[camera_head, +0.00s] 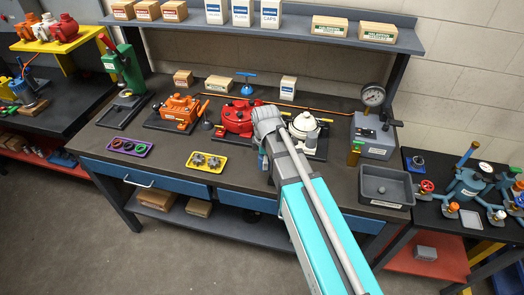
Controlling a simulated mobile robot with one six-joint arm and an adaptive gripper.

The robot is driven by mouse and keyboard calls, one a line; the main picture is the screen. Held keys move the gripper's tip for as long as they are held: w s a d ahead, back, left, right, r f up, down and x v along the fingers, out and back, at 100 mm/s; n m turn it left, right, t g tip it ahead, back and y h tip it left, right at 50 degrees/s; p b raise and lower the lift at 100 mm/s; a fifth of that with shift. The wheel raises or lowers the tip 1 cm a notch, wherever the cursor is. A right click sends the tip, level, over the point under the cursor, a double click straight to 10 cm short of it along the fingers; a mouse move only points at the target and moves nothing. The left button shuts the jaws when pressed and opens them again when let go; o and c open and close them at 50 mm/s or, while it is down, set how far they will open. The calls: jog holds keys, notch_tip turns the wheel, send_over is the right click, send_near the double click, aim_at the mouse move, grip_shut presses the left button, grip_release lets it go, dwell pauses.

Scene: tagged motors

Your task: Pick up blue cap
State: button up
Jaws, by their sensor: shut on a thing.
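My gripper (264,158) is over the front middle of the workbench, at the end of my arm, which comes up from the lower right. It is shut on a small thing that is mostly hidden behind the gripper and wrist. A small blue patch (262,164) shows at its lower end and looks like the blue cap. Whether it touches the bench surface I cannot tell. The red motor (237,118) stands just left of the wrist, and the white motor (305,127) just right of it, partly covered by my arm.
An orange motor (178,112), a purple tray (129,147) of rings and a yellow tray (207,162) of metal parts are left. A gauge unit (373,137) and a grey bin (386,186) are right. A blue T-handled tool (247,76) stands behind. Bare bench lies between the trays and my gripper.

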jog(key=shift+s+d+r, duration=0.15)
jog(key=shift+s+r, duration=0.05)
jog(key=shift+s, duration=0.25)
jog(key=shift+s+d+r, duration=0.1)
jog(key=shift+s+r, duration=0.05)
jog(key=shift+s, duration=0.25)
notch_tip(320, 180, down, 3)
jog(key=b, duration=0.3)
jog(key=shift+f, duration=0.2)
jog(key=shift+d, duration=0.1)
dwell(0.4)
